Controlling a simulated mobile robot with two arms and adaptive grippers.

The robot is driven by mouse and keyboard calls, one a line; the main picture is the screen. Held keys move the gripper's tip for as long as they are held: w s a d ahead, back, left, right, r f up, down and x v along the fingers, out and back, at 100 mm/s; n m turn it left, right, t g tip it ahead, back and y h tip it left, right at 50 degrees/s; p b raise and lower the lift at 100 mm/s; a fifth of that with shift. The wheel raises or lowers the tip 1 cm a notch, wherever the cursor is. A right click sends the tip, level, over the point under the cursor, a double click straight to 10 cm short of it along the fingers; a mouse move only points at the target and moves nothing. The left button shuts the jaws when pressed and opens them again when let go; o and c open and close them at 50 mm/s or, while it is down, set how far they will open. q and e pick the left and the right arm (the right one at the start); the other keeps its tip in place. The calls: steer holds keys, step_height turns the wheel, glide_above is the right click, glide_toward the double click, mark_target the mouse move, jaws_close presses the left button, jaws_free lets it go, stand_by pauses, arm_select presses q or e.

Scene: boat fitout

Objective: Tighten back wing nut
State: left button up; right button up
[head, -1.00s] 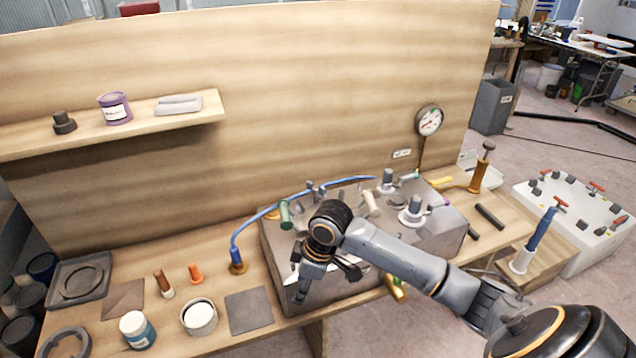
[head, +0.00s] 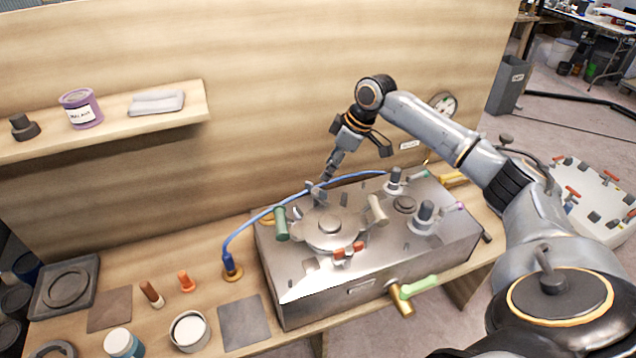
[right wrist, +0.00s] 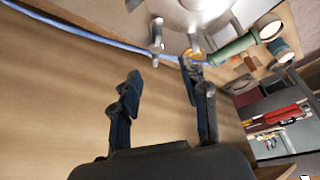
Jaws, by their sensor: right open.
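The metal box (head: 365,292) stands on the bench with a round hatch lid (head: 330,230) on top. The grey back wing nut (head: 316,192) is at the lid's rear edge. In the right wrist view a grey upright piece (right wrist: 157,38), seemingly this nut, shows beyond the fingers. My right gripper (head: 328,177) hangs just above and behind the nut, pointing down. It is open and empty in the right wrist view (right wrist: 162,72). Contact with the nut cannot be told. My left gripper is out of view.
A blue hose (head: 262,217) arcs close behind the lid. Grey valves (head: 424,216) stand on the box's right. The wooden back panel (head: 270,100) rises behind.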

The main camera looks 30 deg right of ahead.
glide_above(316, 190)
steer(key=s+d, duration=0.2)
step_height(316, 190, down, 4)
steer(key=shift+a+f+p, duration=0.1)
steer(key=shift+a+p, duration=0.05)
steer(key=shift+p, duration=0.2)
steer(key=x, duration=0.4)
steer(key=shift+w+f+p, duration=0.1)
steer(key=shift+f+p, duration=0.1)
steer(key=shift+p, duration=0.2)
steer(key=shift+w+f, duration=0.1)
steer(key=shift+f, duration=0.2)
steer(key=shift+c, duration=1.1)
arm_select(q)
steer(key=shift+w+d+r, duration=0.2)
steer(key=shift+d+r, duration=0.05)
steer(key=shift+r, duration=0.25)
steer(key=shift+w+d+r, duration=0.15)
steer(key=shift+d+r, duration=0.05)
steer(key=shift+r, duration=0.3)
arm_select(e)
steer(key=shift+a, duration=0.1)
jaws_close()
